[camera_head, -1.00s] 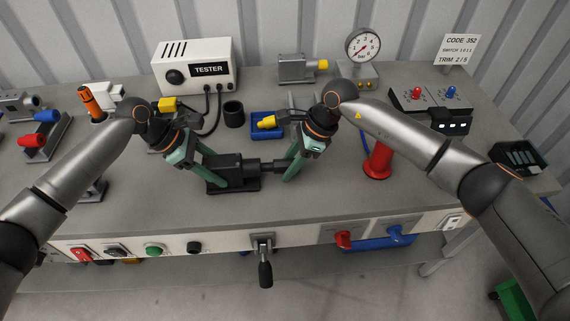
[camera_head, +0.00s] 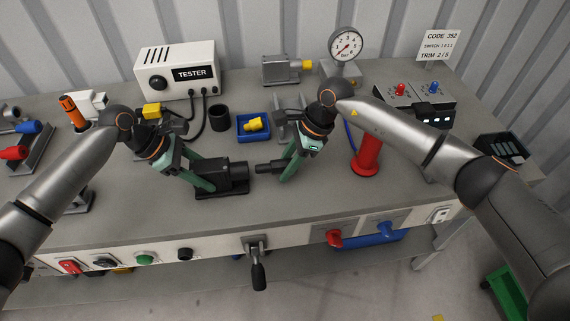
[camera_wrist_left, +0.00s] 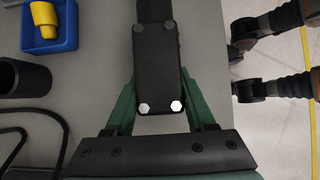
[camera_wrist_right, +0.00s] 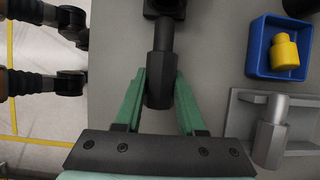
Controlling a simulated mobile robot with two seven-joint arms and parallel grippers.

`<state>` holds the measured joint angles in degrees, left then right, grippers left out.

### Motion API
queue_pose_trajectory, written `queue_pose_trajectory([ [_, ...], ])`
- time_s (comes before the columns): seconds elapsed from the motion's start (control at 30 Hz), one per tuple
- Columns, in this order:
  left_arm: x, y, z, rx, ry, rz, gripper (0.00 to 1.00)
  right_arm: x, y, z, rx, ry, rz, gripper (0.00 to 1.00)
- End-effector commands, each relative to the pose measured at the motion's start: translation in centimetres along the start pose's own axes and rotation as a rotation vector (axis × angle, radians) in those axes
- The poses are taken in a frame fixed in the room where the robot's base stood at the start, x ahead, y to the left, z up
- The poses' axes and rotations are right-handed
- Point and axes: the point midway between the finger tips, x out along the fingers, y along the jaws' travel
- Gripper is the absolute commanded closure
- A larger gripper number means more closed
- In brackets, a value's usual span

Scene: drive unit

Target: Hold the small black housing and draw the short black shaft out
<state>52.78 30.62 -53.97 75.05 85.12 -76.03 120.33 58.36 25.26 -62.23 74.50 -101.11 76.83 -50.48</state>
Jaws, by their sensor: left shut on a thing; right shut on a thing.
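The small black housing (camera_head: 222,180) stands on the bench near its front edge; it also shows in the left wrist view (camera_wrist_left: 157,70). My left gripper (camera_head: 207,186) is shut on it, a green finger on each side. The short black shaft (camera_head: 270,167) lies level to the right of the housing. In the head view a narrow gap shows between its thin end and the housing. My right gripper (camera_head: 287,172) is shut on the shaft's thick end, seen in the right wrist view (camera_wrist_right: 160,88). There the thin end points at the housing (camera_wrist_right: 165,7), and the gap is hard to tell.
Behind stand a black cup (camera_head: 219,118), a blue tray (camera_head: 250,138) with a yellow part (camera_head: 254,124), and a grey bracket (camera_head: 290,128). A red cylinder (camera_head: 367,155) stands right of my right gripper. The bench in front of the housing is clear.

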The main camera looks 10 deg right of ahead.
Motion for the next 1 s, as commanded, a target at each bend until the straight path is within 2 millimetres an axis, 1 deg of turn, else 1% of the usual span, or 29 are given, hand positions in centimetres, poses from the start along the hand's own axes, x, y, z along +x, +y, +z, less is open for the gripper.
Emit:
queue_pose_trajectory([
  [0.43, 0.1, -0.1, -0.1, -0.001, 0.002, -0.002, 1.00, -0.2, 0.0, 0.1, -0.001, -0.001, -0.001, 1.00],
  [1.0, 0.1, -0.1, -0.1, -0.001, 0.002, -0.002, 1.00, -4.3, -0.1, 2.1, -0.001, -0.002, -0.002, 1.00],
])
